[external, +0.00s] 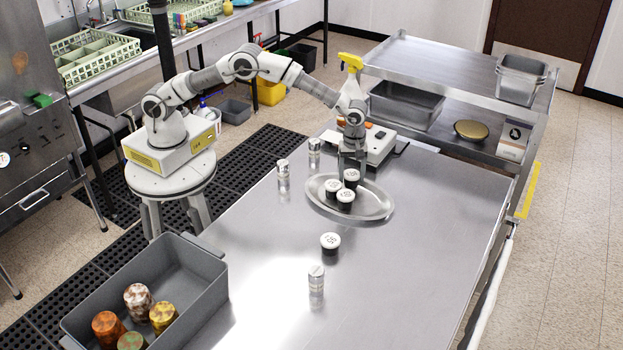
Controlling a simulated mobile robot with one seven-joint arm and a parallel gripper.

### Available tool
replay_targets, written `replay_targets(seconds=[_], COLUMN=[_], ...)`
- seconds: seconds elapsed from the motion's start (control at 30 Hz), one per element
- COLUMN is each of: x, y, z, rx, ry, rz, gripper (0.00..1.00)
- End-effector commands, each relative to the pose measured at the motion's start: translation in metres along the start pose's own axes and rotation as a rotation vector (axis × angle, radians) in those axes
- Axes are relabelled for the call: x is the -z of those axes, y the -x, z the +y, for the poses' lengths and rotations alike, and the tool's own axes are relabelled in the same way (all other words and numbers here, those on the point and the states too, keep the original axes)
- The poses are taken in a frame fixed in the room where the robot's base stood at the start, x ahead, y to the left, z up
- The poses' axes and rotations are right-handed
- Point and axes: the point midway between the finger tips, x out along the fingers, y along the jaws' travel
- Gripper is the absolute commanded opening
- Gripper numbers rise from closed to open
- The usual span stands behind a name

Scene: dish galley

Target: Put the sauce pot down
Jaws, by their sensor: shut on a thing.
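My gripper (351,166) reaches down over the oval metal tray (375,206) and is shut on a black sauce pot with a white lid (351,179). This pot is upright at the back of the tray. I cannot tell whether its base touches the tray or hangs just above it. Two like pots stand on the tray close by: one to the left (333,190) and one in front (345,200). Another pot (330,243) stands alone on the steel table (430,230), in front of the tray.
Metal-topped shakers stand left of the tray (283,176), behind it (314,152) and near the front (316,282). A white device (375,148) sits behind the tray, near a yellow-headed spray bottle (350,85). A grey bin (205,290) holds several coloured jars. The table's right side is clear.

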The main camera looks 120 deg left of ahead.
Motion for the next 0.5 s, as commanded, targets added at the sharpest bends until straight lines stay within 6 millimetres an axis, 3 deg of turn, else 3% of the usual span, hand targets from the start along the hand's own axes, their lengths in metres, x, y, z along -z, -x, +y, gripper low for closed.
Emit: replay_targets(seconds=[0.3,0.33,0.5], x=[-0.0002,-0.0003,-0.0002], y=[-0.0085,-0.0077,-0.0073], z=[0.0001,0.0001,0.0], rx=[-0.001,-0.001,0.0], ry=[0.0,0.0,0.0], rz=[0.0,0.0,0.0], gripper=[0.11,0.71,0.98])
